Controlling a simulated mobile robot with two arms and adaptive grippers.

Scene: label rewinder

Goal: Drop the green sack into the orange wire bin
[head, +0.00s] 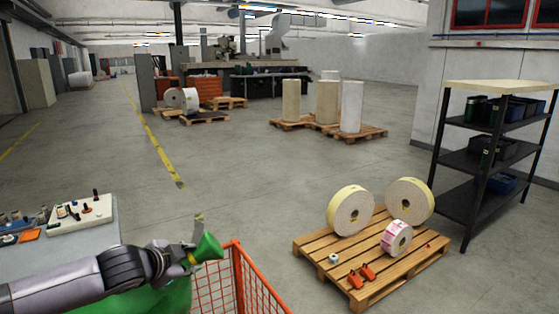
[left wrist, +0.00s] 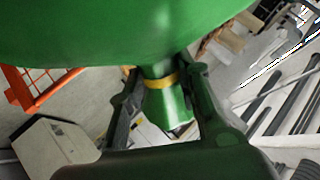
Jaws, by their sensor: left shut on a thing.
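The green sack (head: 170,297) hangs below my left gripper (head: 194,256), at the lower left of the head view. The gripper is shut on the sack's neck, near a yellow tie, with the flared top sticking out. In the left wrist view the sack body (left wrist: 140,30) fills the top, and its tied neck (left wrist: 160,82) sits between the fingers of the left gripper (left wrist: 163,90). The orange wire bin (head: 238,278) stands just right of the sack, cut off by the bottom edge. The sack overlaps the bin's left side in view. My right gripper is not in view.
A worktable (head: 62,262) with a control box (head: 82,214) is at the left. Right of the bin, a pallet (head: 318,250) carries label rolls and small orange items. A black shelf rack (head: 480,160) stands at the right. The floor beyond is open.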

